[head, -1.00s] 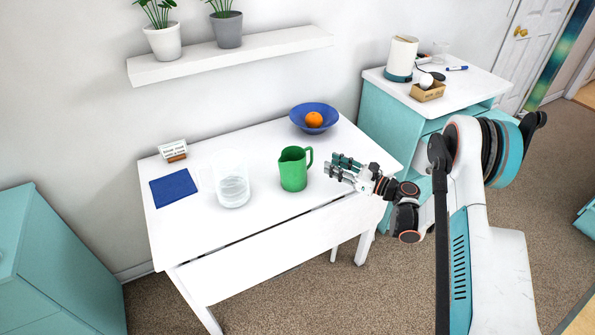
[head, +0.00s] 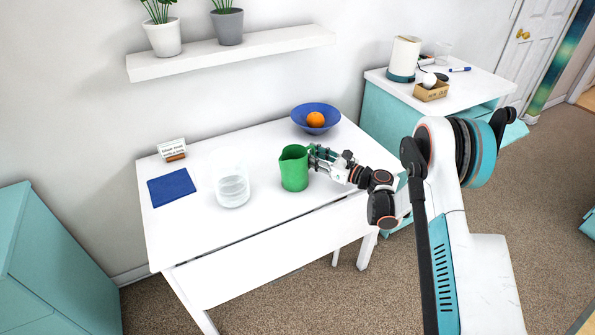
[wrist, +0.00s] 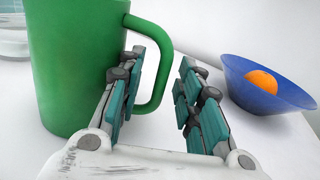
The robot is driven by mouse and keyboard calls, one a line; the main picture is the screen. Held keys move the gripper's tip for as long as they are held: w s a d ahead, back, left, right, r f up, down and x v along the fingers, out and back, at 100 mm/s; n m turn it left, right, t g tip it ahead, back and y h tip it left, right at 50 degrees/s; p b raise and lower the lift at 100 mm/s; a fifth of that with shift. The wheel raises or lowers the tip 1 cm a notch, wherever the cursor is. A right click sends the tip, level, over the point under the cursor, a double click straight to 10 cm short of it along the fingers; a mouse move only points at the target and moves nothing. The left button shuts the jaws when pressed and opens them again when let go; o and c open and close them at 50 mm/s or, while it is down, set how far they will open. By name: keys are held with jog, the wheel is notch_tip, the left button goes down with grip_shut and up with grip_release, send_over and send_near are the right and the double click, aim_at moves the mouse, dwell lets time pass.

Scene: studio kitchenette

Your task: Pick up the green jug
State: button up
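The green jug (head: 294,170) stands upright on the white table, its handle on the right side. In the wrist view the jug (wrist: 75,70) fills the left, with its handle reaching in between the fingers. My gripper (head: 318,158) is at the jug's right side, at the handle. In the wrist view my gripper (wrist: 158,88) is open: one finger lies between the jug's body and the handle, the other stands to the right of the handle with a gap.
A clear jug (head: 232,187) stands left of the green one, near a blue mat (head: 172,187) and a small sign (head: 172,149). A blue bowl (head: 302,124) with an orange (head: 315,119) is behind. The table's front (head: 250,235) is clear.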

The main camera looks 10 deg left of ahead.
grip_shut()
jog(key=shift+r, duration=0.15)
notch_tip(320, 180, up, 20)
jog(key=p, duration=0.7)
jog(key=shift+f, duration=0.2)
dwell(0.6)
